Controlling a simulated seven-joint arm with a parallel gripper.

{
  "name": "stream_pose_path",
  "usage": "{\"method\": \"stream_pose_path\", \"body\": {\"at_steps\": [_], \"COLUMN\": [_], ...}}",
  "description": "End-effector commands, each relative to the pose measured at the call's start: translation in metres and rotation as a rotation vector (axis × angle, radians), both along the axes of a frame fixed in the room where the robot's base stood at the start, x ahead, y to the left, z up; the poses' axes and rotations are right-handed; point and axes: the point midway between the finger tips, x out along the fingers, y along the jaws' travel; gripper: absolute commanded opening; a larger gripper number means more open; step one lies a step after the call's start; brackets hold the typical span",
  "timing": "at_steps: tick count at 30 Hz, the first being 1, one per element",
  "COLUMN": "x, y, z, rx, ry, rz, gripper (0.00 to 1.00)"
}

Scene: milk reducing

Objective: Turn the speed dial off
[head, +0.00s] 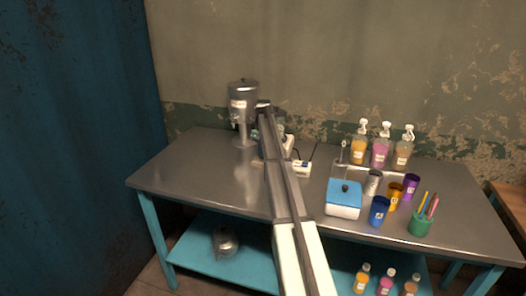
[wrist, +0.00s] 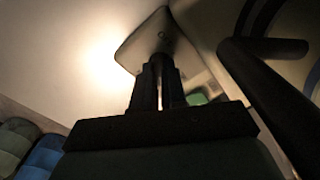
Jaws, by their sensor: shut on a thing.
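My gripper (wrist: 160,62) is in the middle of the wrist view. Its two dark fingers are close together, shut on a small knob, taken as the speed dial (wrist: 161,42). The dial sits in front of a pale, rounded panel (wrist: 143,42). Its marking and setting cannot be read. In the head view my arm runs from the bottom up to a pale machine (head: 287,143) at the back of the table. The arm covers most of the machine, and the gripper and dial are hidden there.
A steel tank (head: 242,100) stands left of the arm on the metal table (head: 190,165). A small white box (head: 302,169) sits right of the arm. Farther right are a blue-lidded box (head: 344,198), cups, pump bottles (head: 380,150) and a green pencil cup (head: 421,224). The table's left part is clear.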

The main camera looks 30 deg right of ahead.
Motion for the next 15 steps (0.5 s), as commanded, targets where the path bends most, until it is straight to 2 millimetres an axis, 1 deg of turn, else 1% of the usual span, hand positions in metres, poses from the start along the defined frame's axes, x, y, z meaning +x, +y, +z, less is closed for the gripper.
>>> {"method": "stream_pose_path", "body": {"at_steps": [2, 15], "x": [0.0, -0.0001], "y": [0.0001, 0.0002], "z": [0.0001, 0.0002], "rx": [0.0, 0.0], "ry": [0.0, 0.0], "rz": [0.0, 0.024], "gripper": [0.0, 0.0]}}
